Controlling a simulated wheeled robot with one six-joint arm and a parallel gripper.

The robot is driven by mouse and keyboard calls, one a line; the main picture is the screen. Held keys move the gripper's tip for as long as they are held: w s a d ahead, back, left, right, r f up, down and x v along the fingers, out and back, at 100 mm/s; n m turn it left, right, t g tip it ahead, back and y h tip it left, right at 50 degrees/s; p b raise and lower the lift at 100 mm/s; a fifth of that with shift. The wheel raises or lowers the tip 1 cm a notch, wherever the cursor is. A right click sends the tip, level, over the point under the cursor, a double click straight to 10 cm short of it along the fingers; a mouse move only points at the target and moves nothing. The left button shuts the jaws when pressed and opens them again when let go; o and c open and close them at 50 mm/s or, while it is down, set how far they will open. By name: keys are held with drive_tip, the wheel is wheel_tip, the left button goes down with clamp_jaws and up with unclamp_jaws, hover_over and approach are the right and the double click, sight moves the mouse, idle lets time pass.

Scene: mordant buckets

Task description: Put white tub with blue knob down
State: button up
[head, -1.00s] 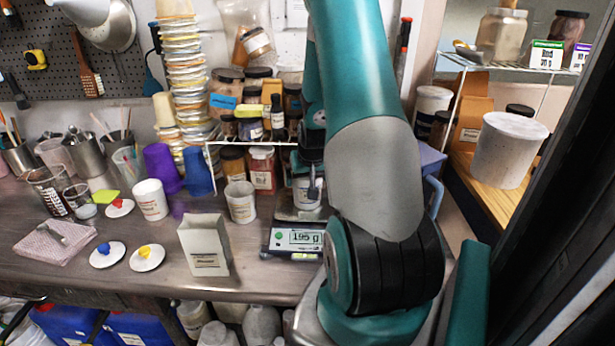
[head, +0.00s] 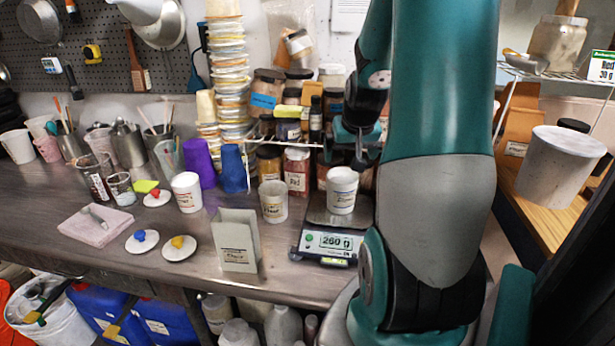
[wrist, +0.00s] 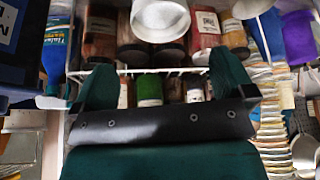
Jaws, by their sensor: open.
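A white tub (head: 342,191) with a dark-lettered label stands upright on the scale (head: 326,243), whose display reads 260 g. No knob shows on this tub. A white lid with a blue knob (head: 142,241) lies on the bench at the left. My gripper (head: 358,160) is open above and slightly right of the tub, apart from it. In the wrist view my gripper's open fingers (wrist: 160,82) have nothing between them. A white tub shows at the top of the wrist view (wrist: 160,22), clear of the fingers.
A lid with a yellow knob (head: 179,248) and a lid with a red knob (head: 157,198) lie on the bench.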

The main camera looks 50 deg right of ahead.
drive_tip(key=w+a+r+n+y, duration=0.2)
drive_tip(key=w+a+n, duration=0.15)
drive_tip(key=a, duration=0.85)
drive_tip(key=w+a+r+n+y, duration=0.2)
drive_tip(key=w+a+n+y, duration=0.15)
drive_tip(key=a, duration=0.85)
drive_tip(key=s+a+r+n+g+y, duration=0.1)
drive_tip(key=s+a+n, duration=0.3)
drive_tip(key=s+a, duration=0.3)
drive_tip(key=s+a+r+n+g+y+b, duration=0.1)
drive_tip(key=s+a+n, duration=0.4)
drive_tip(key=a, duration=0.8)
drive_tip(key=s+g, duration=0.1)
drive_tip(key=s, duration=0.1)
drive_tip(key=shift+s, duration=0.4)
drive_tip(key=shift+r, duration=0.1)
